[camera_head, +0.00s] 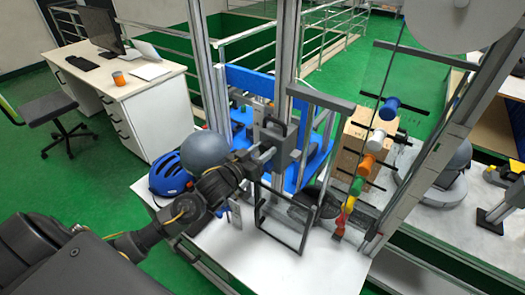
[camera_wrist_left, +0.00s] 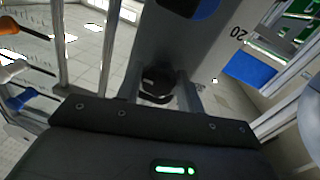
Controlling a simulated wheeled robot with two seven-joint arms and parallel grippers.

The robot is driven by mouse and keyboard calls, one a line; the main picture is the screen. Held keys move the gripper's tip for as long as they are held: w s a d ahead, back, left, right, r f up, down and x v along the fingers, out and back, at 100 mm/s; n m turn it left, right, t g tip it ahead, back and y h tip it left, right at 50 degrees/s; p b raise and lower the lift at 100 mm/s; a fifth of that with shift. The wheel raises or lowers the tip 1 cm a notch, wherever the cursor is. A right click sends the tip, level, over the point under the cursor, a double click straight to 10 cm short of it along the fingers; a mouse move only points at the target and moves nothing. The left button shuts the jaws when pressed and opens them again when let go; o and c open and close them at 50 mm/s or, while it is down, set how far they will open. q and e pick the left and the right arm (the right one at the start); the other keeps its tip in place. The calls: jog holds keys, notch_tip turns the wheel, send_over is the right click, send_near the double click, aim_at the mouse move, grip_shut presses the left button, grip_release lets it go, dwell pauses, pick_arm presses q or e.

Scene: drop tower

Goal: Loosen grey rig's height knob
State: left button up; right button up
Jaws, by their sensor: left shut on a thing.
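The grey rig's upright post (camera_head: 287,50) rises in the middle of the head view, with a grey carriage (camera_head: 277,140) on it. My left gripper (camera_head: 266,158) reaches the carriage from the left. In the left wrist view the black height knob (camera_wrist_left: 157,84) lies between my two fingers, in front of a grey plate marked 20. My left gripper (camera_wrist_left: 160,98) is shut on this knob. In the head view the knob is hidden by the gripper. My right gripper does not show.
A blue helmet (camera_head: 170,176) and a grey ball (camera_head: 205,150) are close beside my left arm. Coloured-handled tools (camera_head: 375,140) hang at the right. A white desk (camera_head: 130,85) stands at the back left.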

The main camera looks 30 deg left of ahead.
pick_arm(q)
jog(key=shift+r+m, duration=0.1)
jog(key=shift+m, duration=0.2)
jog(key=m+p, duration=0.1)
jog(key=m, duration=0.1)
jog(key=shift+m, duration=0.4)
jog(key=m, duration=0.2)
jog(key=m+p, duration=0.1)
jog(key=m, duration=0.1)
jog(key=shift+r+g+y, duration=0.1)
jog(key=shift+g+y, duration=0.2)
jog(key=m, duration=0.4)
jog(key=shift+m+y+p, duration=0.3)
jog(key=shift+p, duration=0.05)
jog(key=m, duration=0.4)
jog(key=shift+y, duration=0.4)
jog(key=shift+r+m, duration=0.1)
jog(key=shift+m, duration=0.4)
jog(key=o, duration=1)
